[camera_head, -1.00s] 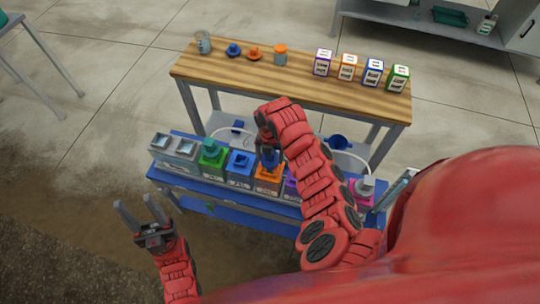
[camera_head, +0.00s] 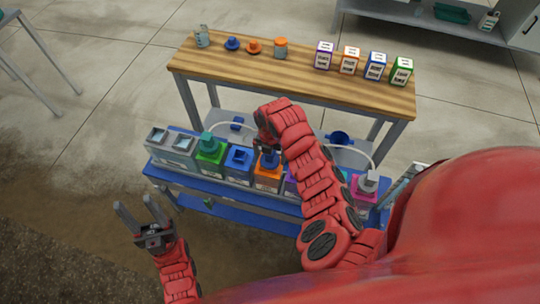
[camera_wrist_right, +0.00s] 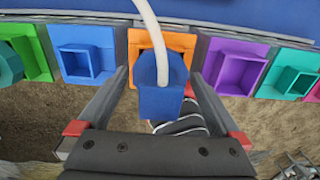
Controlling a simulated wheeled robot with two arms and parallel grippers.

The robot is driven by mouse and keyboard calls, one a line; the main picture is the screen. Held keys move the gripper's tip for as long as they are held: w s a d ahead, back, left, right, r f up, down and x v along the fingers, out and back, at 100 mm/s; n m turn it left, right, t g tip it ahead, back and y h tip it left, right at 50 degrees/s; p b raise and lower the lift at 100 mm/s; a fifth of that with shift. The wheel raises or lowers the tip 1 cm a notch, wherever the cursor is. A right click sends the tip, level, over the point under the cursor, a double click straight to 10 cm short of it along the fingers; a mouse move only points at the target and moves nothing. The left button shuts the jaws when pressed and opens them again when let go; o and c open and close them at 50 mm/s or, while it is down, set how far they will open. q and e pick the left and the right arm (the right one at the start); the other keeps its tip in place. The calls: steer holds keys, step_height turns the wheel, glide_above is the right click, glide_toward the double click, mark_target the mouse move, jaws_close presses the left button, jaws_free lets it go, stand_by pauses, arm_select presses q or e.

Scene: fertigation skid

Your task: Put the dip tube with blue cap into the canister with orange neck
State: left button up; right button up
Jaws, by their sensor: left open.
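The dip tube's blue cap (camera_wrist_right: 158,92), with a pale hose (camera_wrist_right: 149,25) running from it, is at the orange neck (camera_wrist_right: 178,50) of a canister (camera_head: 268,177). The tube below the cap is hidden, and I cannot tell how fully the cap is seated. My right gripper (camera_wrist_right: 160,75) has one finger on each side of the cap, with small gaps showing, so it looks open around it. In the head view my right gripper (camera_head: 268,148) is just above the orange-necked canister. My left gripper (camera_head: 140,215) is open and empty, left of the blue bench.
Neighbouring canisters have a blue neck (camera_head: 239,160), a green neck (camera_head: 210,150) and a purple neck (camera_wrist_right: 236,66). The row stands on a blue bench (camera_head: 235,200). A wooden table (camera_head: 290,72) behind it holds cups, caps and several labelled boxes.

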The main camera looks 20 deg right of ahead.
step_height(320, 180, up, 7)
steer(key=shift+f+b, duration=0.2)
steer(key=shift+b, duration=0.3)
step_height(320, 180, up, 11)
steer(key=p, duration=0.5)
steer(key=shift+f, duration=0.15)
